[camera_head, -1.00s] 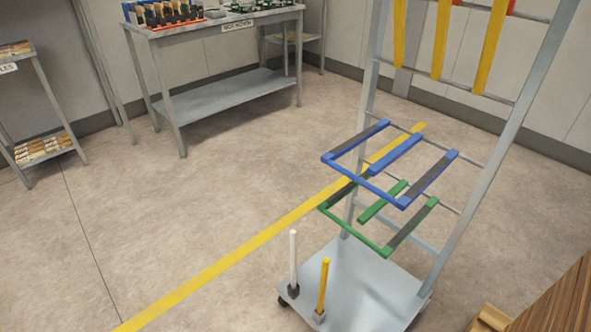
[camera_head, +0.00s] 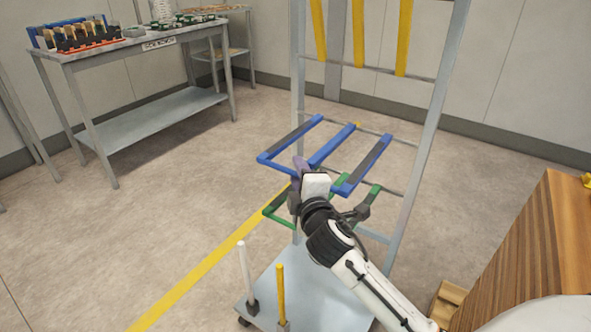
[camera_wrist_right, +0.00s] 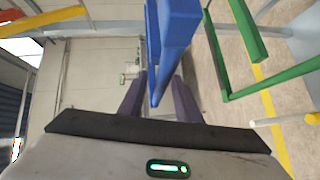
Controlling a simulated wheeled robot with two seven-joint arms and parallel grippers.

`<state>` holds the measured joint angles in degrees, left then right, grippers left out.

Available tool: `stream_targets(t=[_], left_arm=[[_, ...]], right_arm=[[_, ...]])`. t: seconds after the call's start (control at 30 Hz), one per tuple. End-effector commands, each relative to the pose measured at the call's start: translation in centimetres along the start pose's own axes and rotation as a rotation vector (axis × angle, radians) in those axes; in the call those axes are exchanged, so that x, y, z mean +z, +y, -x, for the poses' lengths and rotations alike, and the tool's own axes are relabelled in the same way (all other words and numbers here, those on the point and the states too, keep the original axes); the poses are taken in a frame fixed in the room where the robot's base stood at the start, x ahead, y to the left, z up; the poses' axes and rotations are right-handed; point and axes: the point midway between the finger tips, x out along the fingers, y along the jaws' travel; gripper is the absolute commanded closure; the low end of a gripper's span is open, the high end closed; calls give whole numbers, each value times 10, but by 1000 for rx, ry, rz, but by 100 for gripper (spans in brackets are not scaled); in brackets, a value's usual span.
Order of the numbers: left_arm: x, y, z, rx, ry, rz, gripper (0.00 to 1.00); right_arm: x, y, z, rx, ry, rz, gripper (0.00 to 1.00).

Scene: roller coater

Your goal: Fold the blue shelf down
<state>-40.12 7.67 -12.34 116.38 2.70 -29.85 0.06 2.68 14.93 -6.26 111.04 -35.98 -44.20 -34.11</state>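The blue shelf (camera_head: 370,166) is an open frame with dark grips on its side bars. It sticks out roughly level from the upright metal rack (camera_head: 425,120). My right gripper (camera_head: 297,180) is at the shelf's front bar, partly covering it. In the right wrist view the blue bar (camera_wrist_right: 173,50) runs in between my two purple fingers (camera_wrist_right: 160,98), which stand apart on either side of it. The fingers look open; whether they touch the bar is unclear. My left gripper is not in view.
A green shelf (camera_head: 277,208) sticks out just below the blue one, partly hidden by my arm. Yellow bars (camera_head: 359,35) hang higher on the rack. White (camera_head: 245,270) and yellow (camera_head: 281,292) posts stand on the base. A wooden cabinet (camera_head: 535,240) stands at right.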

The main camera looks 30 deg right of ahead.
Motion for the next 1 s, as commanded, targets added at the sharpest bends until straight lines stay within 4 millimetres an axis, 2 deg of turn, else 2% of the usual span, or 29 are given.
stream_targets(t=[0.1, 0.2, 0.57, 0.73, 1.0], left_arm=[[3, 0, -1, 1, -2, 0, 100], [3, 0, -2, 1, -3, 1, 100], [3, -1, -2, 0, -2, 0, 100], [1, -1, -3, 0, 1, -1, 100], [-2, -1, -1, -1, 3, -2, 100]], right_arm=[[0, -1, -18, -1, -1, -1, 70], [0, -1, -26, -1, 0, -1, 70], [0, 0, -31, -1, 1, -2, 70], [0, -1, -31, -2, 1, -2, 98], [0, 1, -30, -3, 1, -3, 100]])
